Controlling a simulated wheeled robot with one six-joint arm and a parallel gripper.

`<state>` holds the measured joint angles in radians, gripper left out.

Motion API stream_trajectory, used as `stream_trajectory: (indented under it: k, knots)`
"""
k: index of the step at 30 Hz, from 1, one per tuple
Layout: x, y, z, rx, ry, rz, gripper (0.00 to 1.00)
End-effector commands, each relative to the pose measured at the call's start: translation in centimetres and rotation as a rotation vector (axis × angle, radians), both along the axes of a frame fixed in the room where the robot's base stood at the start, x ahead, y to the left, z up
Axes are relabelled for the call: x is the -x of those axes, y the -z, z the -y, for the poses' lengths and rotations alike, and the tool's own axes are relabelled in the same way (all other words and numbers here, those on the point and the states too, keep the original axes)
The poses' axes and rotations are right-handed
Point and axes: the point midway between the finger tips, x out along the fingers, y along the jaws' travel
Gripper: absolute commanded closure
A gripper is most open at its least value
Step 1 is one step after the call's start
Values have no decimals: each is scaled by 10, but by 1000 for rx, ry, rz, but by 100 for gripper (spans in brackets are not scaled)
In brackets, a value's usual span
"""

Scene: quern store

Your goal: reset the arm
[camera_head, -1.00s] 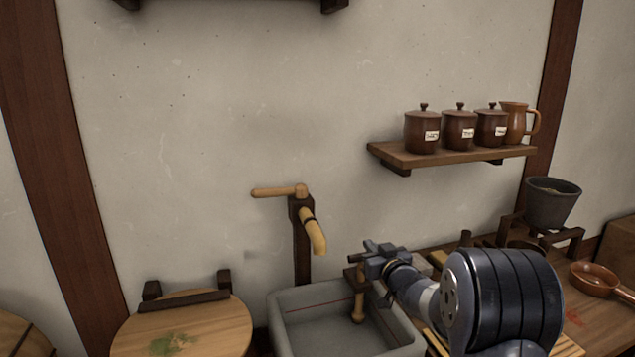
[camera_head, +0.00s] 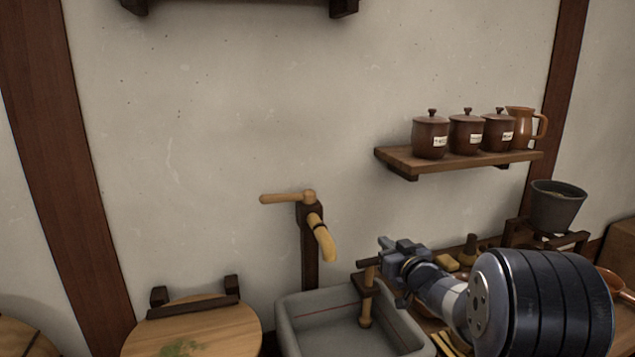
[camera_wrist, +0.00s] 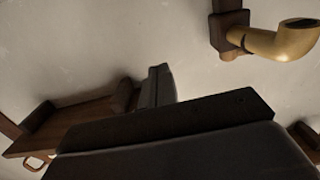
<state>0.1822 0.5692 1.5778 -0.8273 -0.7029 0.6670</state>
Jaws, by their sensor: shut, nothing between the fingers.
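My gripper (camera_head: 388,250) is at the end of my arm, which reaches in from the lower right in the head view. It is over the right rear part of the stone basin (camera_head: 292,312), beside a small wooden fitting at the basin's edge. It is shut, with nothing held. In the wrist view, the dark body of my gripper fills the lower middle. A wooden spout (camera_head: 324,240) on a dark post stands to the left of the gripper, apart from it. The spout also shows at the upper right of the wrist view (camera_wrist: 270,42).
A wall shelf (camera_head: 470,160) with several lidded jars and a jug (camera_head: 522,126) is above right. A grey bucket (camera_head: 556,208) stands on a wooden frame at the right. A round wooden lid (camera_head: 215,325) is left of the basin. The wall between is bare.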

Motion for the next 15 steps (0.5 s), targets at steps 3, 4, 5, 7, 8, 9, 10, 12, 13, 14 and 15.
stream_trajectory:
  k: [3,4,5,7,8,9,10,12,13,14,15]
  knots:
    - [21,-1,8,0,2,0,100]
    - [25,-2,9,1,2,1,100]
    - [30,-2,10,1,2,0,100]
    - [39,-2,13,1,2,0,100]
    - [42,-3,14,1,2,1,100]
    - [46,-2,15,1,2,0,100]
    - [49,-2,16,0,2,0,100]
    - [53,-3,18,1,2,0,100]
    - [54,-3,18,1,2,0,100]
    - [56,-3,18,1,1,0,100]
    - [57,-3,19,1,1,0,100]
